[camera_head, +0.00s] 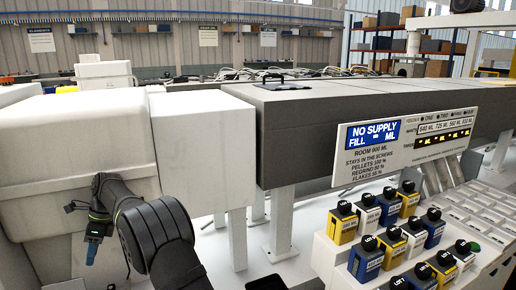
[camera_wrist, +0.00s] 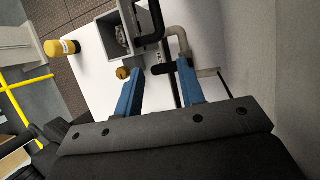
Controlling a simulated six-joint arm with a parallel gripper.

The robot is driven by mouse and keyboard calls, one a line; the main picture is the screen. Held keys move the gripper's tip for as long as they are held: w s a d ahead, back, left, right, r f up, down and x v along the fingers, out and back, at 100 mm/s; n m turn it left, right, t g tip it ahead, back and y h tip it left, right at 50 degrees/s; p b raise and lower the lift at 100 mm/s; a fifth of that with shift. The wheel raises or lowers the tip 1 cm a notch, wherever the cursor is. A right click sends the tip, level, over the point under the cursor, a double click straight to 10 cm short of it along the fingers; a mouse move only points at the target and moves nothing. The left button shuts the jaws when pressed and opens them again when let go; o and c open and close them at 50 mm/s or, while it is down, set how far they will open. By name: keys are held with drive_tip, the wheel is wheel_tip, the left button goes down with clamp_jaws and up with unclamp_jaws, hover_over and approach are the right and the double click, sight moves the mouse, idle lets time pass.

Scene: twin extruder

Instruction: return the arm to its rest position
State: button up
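My gripper (camera_head: 92,253) hangs at the lower left of the head view, its blue fingers pointing down in front of the white machine housing. My black arm (camera_head: 155,235) bends up from the bottom edge to it. In the wrist view my gripper (camera_wrist: 158,65) shows two blue fingers set well apart. I see nothing held between them. A grey bent pipe (camera_wrist: 181,42) and a black bar lie beyond the fingertips; I cannot tell whether they touch.
The white housing (camera_head: 95,150) stands close beside my arm. Several yellow, blue and white bottles (camera_head: 366,258) stand on a rack at right, below a sign (camera_head: 404,141). The wrist view shows a grey open box (camera_wrist: 114,35), a yellow bottle (camera_wrist: 62,48) and yellow rails (camera_wrist: 14,98).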

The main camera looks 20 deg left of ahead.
drive_tip(key=shift+s+a+f, duration=0.7)
drive_tip(key=shift+s+f, duration=0.35)
drive_tip(key=shift+f, duration=0.15)
drive_tip(key=shift+s+a+f, duration=0.75)
drive_tip(key=shift+s+f, duration=0.25)
drive_tip(key=shift+f, duration=0.2)
drive_tip(key=shift+s+a+f, duration=0.7)
drive_tip(key=shift+s+f, duration=0.35)
drive_tip(key=shift+f, duration=0.15)
